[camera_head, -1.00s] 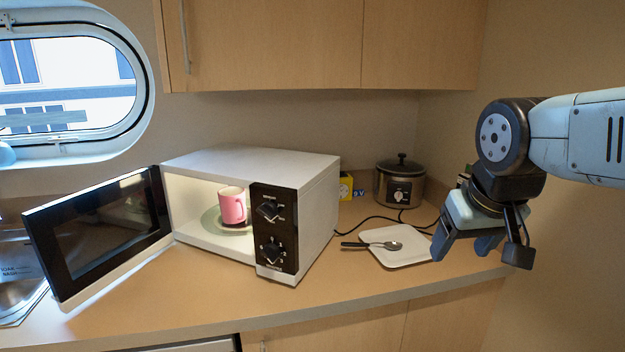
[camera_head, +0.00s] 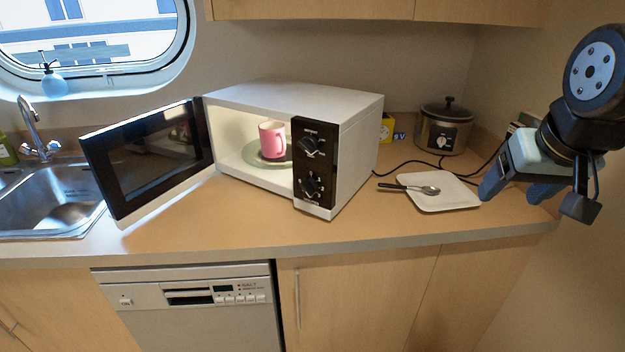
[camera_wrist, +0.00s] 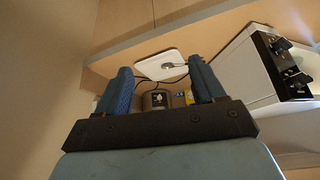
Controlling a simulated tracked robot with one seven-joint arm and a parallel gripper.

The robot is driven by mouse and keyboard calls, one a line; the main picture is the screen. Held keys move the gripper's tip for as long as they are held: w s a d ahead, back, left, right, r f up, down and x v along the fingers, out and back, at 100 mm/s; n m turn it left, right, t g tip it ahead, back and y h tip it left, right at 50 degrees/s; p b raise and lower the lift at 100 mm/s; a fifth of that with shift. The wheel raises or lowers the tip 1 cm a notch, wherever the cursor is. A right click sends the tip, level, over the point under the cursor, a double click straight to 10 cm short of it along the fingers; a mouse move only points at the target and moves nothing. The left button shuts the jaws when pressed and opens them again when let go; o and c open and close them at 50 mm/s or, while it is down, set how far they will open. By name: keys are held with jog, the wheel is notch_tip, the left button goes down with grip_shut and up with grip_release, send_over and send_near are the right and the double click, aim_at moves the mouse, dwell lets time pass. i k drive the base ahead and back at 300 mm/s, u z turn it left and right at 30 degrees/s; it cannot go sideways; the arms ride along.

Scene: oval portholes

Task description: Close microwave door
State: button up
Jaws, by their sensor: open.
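The white microwave (camera_head: 300,105) stands on the counter with its black-framed door (camera_head: 150,158) wide open, swung out to the left toward the sink. A pink mug (camera_head: 272,140) sits on the plate inside. My gripper (camera_head: 515,190) is open and empty at the right, above the counter's right end, well away from the door. In the wrist view my gripper (camera_wrist: 160,90) shows two blue fingers spread apart with nothing between them. The microwave's control side (camera_wrist: 285,65) shows at the right of that view; the door is not seen there.
A white square plate (camera_head: 440,195) with a spoon (camera_head: 425,189) lies between the microwave and my gripper. A slow cooker (camera_head: 444,128) with a cable stands behind it. The sink (camera_head: 50,200) and tap lie left of the door. The counter front before the microwave is clear.

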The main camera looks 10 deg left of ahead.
aim_at(154, 158)
jog(key=u, duration=0.55)
jog(key=i, duration=0.2)
jog(key=u, duration=3.3)
jog(key=i, duration=2.3)
jog(key=z, duration=0.05)
